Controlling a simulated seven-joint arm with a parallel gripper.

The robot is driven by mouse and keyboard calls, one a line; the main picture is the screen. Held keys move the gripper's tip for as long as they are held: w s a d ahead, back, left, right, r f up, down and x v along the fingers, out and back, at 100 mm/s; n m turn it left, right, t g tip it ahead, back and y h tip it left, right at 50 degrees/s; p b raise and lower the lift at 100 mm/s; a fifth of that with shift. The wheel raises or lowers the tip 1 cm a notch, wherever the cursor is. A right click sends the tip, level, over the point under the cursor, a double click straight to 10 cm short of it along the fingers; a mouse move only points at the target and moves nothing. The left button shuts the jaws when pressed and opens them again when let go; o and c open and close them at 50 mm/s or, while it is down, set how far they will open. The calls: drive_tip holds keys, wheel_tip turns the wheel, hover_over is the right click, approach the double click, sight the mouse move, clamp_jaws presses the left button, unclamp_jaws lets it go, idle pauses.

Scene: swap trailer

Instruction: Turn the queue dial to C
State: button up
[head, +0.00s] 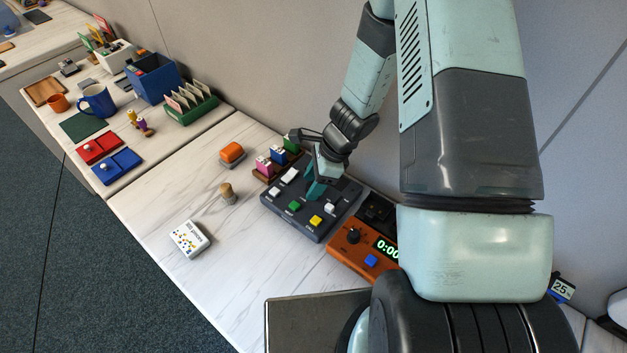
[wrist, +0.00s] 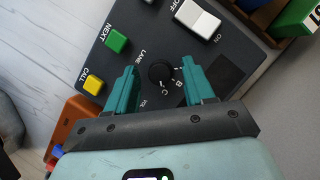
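The dark grey console (head: 305,225) sits on the white desk. Its round black dial (wrist: 161,76) shows in the wrist view, with the word LANE beside it and the letters B and C at its lower right. Which letter the dial points at is not clear. My gripper (wrist: 159,66) is open, with one teal finger on either side of the dial; whether the fingers touch it I cannot tell. In the head view my gripper (head: 317,185) is low over the console and hides the dial.
A green NEXT button (wrist: 116,41), a yellow CALL button (wrist: 92,84) and a white ON/OFF switch (wrist: 197,18) are close to the dial. An orange timer (head: 345,254) with its own knob stands beside the console. Small coloured blocks (head: 278,156) stand behind it.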

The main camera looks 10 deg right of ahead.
drive_tip(key=v, duration=1)
drive_tip(key=shift+d+r, duration=0.2)
drive_tip(key=shift+r, duration=0.15)
